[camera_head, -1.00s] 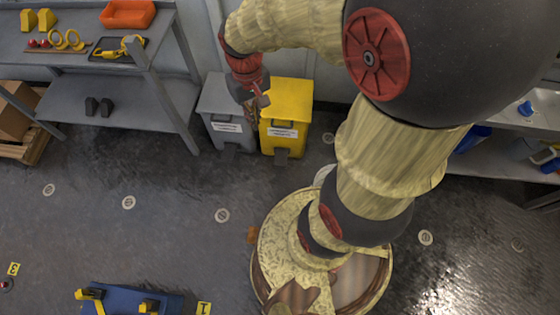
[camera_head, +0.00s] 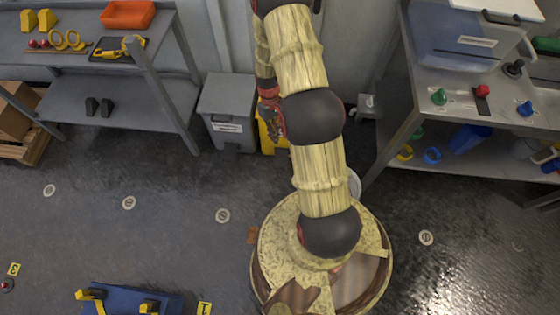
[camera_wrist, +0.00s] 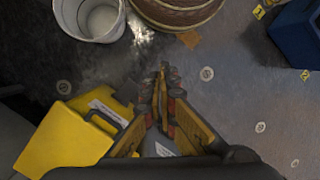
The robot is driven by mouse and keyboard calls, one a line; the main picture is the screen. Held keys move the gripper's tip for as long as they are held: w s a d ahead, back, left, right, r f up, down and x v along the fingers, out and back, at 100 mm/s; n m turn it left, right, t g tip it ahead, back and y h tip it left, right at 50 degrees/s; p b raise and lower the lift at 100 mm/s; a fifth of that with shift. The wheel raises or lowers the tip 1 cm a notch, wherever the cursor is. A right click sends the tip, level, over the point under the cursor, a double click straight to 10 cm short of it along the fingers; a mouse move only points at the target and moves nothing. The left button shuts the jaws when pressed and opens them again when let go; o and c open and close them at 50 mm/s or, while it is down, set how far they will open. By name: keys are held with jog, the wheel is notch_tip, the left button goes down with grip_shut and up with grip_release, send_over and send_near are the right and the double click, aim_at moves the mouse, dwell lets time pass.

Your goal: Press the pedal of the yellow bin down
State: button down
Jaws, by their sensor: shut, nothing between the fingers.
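The yellow bin (camera_head: 265,136) stands against the wall to the right of the grey bin, mostly hidden behind my arm in the head view. In the wrist view the yellow bin (camera_wrist: 62,140) is at the lower left, with a dark handle and a white label on it. I cannot make out its pedal; the gripper may cover it. My gripper (camera_wrist: 162,72) is shut and empty, its fingers pointing down beside the front of the yellow bin. In the head view my gripper (camera_head: 276,130) is partly hidden by my arm. I cannot tell whether it touches anything.
The grey bin (camera_head: 228,108) stands close on the left. A white bucket (camera_wrist: 92,16) stands on the floor in front. Shelving (camera_head: 120,105) is at the left and a workbench (camera_head: 455,110) at the right. Open floor (camera_head: 160,235) lies in front of the bins.

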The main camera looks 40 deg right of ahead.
jog(key=d+f+n, duration=0.2)
jog(key=f, duration=0.7)
jog(key=d+f+n, duration=0.1)
jog(key=d+f, duration=0.1)
jog(key=f, duration=0.8)
jog(key=n+t+h, duration=0.2)
jog(key=n+t, duration=0.1)
jog(key=n, duration=0.3)
send_over(280, 165)
jog(key=w+d, duration=0.1)
notch_tip(280, 165, down, 5)
notch_tip(280, 165, down, 24)
jog(key=b, duration=0.9)
jog(key=shift+w, duration=0.1)
